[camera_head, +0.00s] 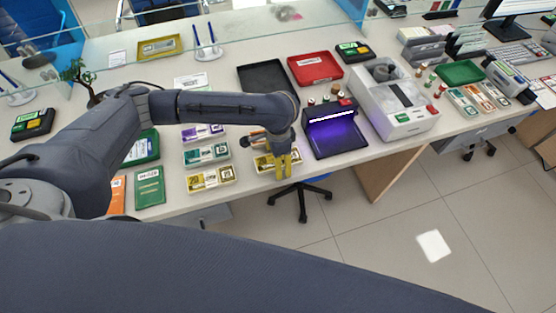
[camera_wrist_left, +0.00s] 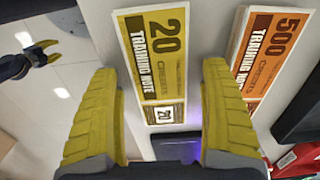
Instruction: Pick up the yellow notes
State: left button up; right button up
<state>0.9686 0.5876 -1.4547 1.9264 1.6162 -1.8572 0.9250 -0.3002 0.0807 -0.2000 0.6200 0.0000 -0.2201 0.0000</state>
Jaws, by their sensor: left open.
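A stack of yellow notes marked 20 (camera_wrist_left: 158,50) lies flat on the counter; it also shows in the head view (camera_head: 264,164), partly covered by my left gripper. My left gripper (camera_head: 284,164) is above this stack, with its yellow fingers pointing down. In the left wrist view my left gripper (camera_wrist_left: 166,72) is open, its fingers apart on either side of the stack's lower part, with nothing held. Another yellow bundle (camera_head: 211,178) lies to the left. My right gripper (camera_wrist_left: 44,52) shows small at the upper left of the wrist view, its fingers spread.
Green notes (camera_head: 206,155) lie left. A black note checker (camera_head: 335,130) with purple light stands just right of my gripper. The counter's front edge is close, with floor beyond.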

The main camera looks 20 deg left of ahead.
pick_arm(q)
jog(key=shift+c, duration=0.2)
jog(key=c, duration=1.3)
jog(key=shift+r, duration=0.15)
